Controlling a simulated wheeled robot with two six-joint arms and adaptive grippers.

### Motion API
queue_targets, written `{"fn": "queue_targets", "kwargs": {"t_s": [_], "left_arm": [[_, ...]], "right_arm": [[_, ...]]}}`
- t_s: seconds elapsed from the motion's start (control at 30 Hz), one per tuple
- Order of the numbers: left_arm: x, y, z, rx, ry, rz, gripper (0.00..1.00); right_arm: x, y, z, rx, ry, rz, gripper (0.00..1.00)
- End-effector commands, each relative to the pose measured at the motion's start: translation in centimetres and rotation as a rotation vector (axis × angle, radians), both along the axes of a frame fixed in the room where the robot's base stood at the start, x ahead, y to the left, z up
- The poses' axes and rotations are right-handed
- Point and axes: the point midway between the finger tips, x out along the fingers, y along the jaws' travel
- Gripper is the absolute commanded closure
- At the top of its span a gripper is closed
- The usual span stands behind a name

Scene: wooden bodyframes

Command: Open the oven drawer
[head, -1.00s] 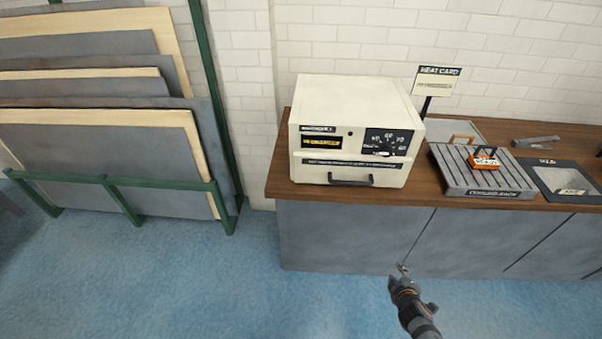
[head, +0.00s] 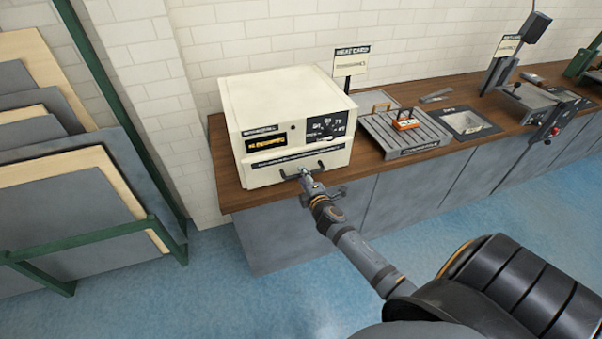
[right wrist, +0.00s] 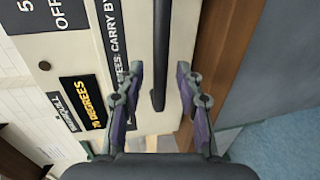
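The oven is a cream box (head: 285,110) on the wooden counter, with a yellow display and a dial on its front. Its drawer handle, a dark bar (head: 292,174), runs along the lower front. In the right wrist view the handle (right wrist: 160,60) lies between the open fingers of my right gripper (right wrist: 158,85), apart from both. In the head view my right gripper (head: 308,182) is at the handle, partly covering it. The drawer front looks flush with the oven. My left gripper is not in view.
The wooden counter (head: 232,196) carries a slatted cooling rack (head: 390,135) with an orange-and-white block (head: 406,121) right of the oven. A heat card sign (head: 350,62) stands behind. A green-framed rack of panels (head: 90,195) is at left. Blue floor is clear in front.

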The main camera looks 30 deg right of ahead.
Motion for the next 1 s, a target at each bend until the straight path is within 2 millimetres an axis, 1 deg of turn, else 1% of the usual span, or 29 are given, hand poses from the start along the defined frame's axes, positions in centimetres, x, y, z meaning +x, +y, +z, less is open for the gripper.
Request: {"fn": "queue_targets", "kwargs": {"t_s": [0.03,0.17,0.47,0.7,0.73,1.0], "left_arm": [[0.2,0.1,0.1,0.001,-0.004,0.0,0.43],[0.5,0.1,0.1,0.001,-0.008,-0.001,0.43],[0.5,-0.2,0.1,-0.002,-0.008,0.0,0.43],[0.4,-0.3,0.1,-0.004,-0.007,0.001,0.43],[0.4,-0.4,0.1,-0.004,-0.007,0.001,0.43],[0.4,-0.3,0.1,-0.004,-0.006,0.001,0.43]], "right_arm": [[0.7,-0.2,-0.1,0.0,-0.001,-0.001,0.64],[1.8,-0.5,-0.4,0.0,0.0,0.0,0.64],[2.0,-0.5,-0.5,0.0,0.001,0.0,0.64],[2.0,-0.5,-0.5,0.0,0.001,0.0,0.97],[2.0,-0.5,-0.5,0.0,0.001,0.0,1.0],[2.0,-0.5,-0.5,0.0,0.001,0.0,1.0]]}}
